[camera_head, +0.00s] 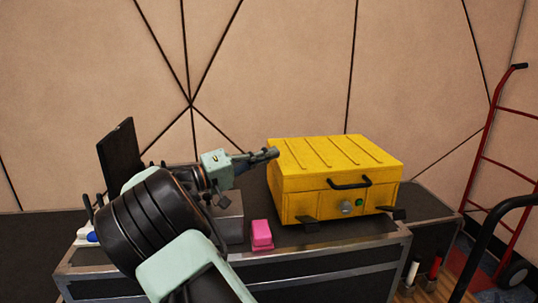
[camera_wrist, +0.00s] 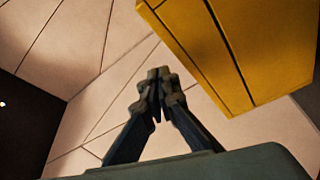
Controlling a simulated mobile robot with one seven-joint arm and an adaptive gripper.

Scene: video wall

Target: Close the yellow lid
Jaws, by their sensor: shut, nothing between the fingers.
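The yellow lid (camera_head: 335,152) is a ridged panel lying flat on top of a yellow box (camera_head: 305,203), with no clear gap between them. The box has a black handle (camera_head: 350,183) and a green button (camera_head: 359,202) on its front. My gripper (camera_head: 272,153) is shut and empty, its tips by the left edge of the lid; whether they touch it I cannot tell. In the wrist view the shut fingertips (camera_wrist: 160,75) point up, with a yellow ridged surface (camera_wrist: 235,45) at the upper right, apart from them in the picture.
A pink block (camera_head: 262,236) lies left of the box on a black, metal-edged case (camera_head: 300,272). A grey box (camera_head: 229,222) stands behind my arm, and a dark upright panel (camera_head: 121,158) at left. A red hand truck (camera_head: 488,150) stands at right. Space above the lid is clear.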

